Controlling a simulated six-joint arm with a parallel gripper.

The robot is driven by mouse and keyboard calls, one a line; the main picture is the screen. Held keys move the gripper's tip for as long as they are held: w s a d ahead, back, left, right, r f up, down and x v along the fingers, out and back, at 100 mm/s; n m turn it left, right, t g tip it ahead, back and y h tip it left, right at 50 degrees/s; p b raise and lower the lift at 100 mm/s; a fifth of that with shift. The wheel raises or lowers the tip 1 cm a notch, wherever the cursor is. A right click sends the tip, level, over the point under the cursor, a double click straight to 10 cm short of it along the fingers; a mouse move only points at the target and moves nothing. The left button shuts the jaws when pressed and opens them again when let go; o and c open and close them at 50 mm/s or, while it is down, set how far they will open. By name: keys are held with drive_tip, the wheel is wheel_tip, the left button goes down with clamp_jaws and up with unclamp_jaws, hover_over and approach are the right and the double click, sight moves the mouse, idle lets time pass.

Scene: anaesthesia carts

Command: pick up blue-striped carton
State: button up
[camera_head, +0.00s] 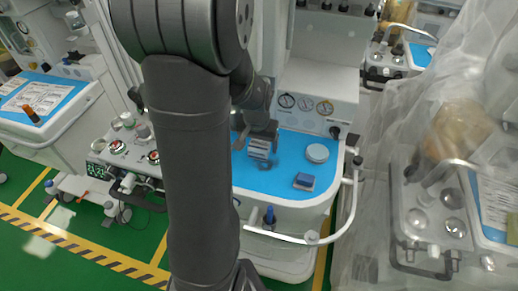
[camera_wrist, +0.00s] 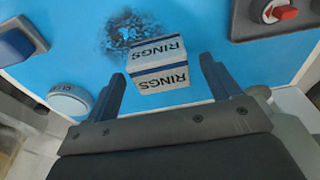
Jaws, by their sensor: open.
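The blue-striped carton, a small white box with dark blue stripes and the word "RINGS", stands on the blue cart top. In the wrist view the carton (camera_wrist: 158,62) lies between and just beyond the two fingertips. My gripper (camera_wrist: 165,75) is open, one blue-grey finger on each side of the carton, with no clear contact visible. In the head view the carton (camera_head: 259,148) shows beneath my gripper (camera_head: 262,135), which partly hides it.
On the same blue cart top (camera_head: 280,181) are a round white lidded container (camera_head: 317,153) and a blue-topped box (camera_head: 304,181). A panel with a red switch (camera_wrist: 285,13) stands near the carton. A white rail (camera_head: 345,205) runs around the cart's edge.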

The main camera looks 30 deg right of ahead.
drive_tip(key=shift+w+d+f, duration=0.1)
drive_tip(key=shift+w+f, duration=0.05)
drive_tip(key=shift+f, duration=1.05)
drive_tip(key=shift+c, duration=0.4)
drive_tip(key=c, duration=1.1)
drive_tip(key=shift+r, duration=0.15)
